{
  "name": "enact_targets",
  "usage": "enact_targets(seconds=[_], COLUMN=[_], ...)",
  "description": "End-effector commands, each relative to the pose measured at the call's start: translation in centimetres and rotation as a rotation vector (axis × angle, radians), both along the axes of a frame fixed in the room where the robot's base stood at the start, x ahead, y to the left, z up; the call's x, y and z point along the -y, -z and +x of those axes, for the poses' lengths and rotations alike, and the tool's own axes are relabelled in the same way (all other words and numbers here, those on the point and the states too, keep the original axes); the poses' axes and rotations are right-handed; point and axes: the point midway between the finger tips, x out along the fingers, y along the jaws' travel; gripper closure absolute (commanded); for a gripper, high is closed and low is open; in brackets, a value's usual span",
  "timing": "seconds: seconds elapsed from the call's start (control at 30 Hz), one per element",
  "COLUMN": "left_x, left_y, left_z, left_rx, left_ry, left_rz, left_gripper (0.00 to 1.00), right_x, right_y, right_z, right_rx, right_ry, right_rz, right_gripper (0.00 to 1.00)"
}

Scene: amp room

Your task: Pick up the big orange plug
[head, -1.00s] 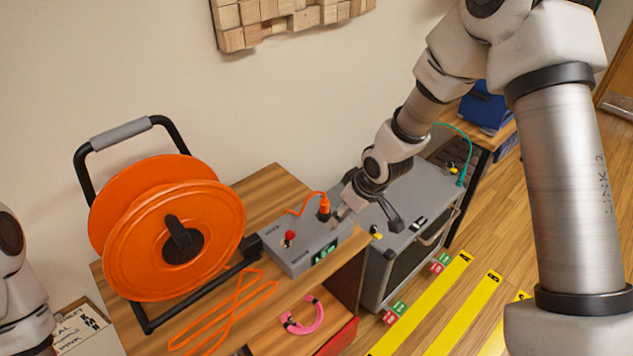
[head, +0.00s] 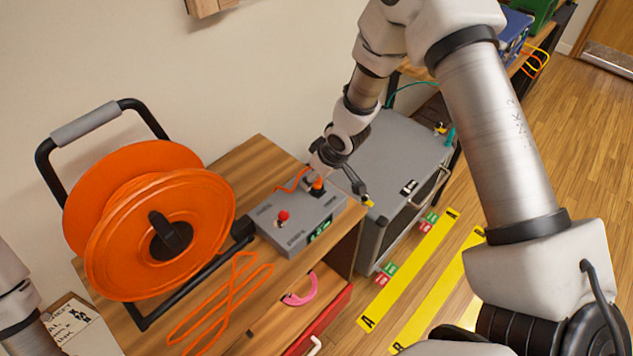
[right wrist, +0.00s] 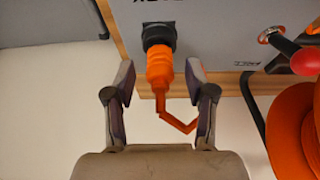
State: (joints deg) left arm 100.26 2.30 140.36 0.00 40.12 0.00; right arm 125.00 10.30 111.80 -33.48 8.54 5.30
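The big orange plug (head: 318,184) stands in a black socket on top of the grey control box (head: 276,219), and its orange cord trails off behind it. In the right wrist view the plug (right wrist: 160,66) is in the gap between the fingertips of my right gripper (right wrist: 160,76), with a space on each side. The gripper is open and holds nothing. In the head view my right gripper (head: 315,172) is right at the plug, on its wall side. My left arm shows only at the left edge, with its gripper out of view.
The box has a red-knobbed switch (head: 283,216). The large orange cable reel (head: 130,262) stands left on the wooden cabinet (head: 262,150), with loose orange cord (head: 228,293) in front. A grey case (head: 400,150) stands close on the right.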

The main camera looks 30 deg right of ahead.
Motion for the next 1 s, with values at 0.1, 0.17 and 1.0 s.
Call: enact_targets(seconds=[0.1,0.17,1.0], left_x=[0.0,0.0,0.0], left_y=[0.0,0.0,-3.0], left_z=[0.0,0.0,0.0], left_rx=[-0.001,0.000,0.000], left_ry=[0.000,0.000,0.000], left_rz=[0.000,0.000,0.000], left_gripper=[1.00,1.00,1.00], right_x=[0.0,0.0,-0.1], right_y=[0.0,0.0,-3.2], right_z=[0.0,0.0,0.0], right_rx=[0.000,0.000,0.002], right_ry=[0.000,0.000,0.004], right_rz=[0.000,0.000,0.000], right_gripper=[0.84,1.00,1.00])
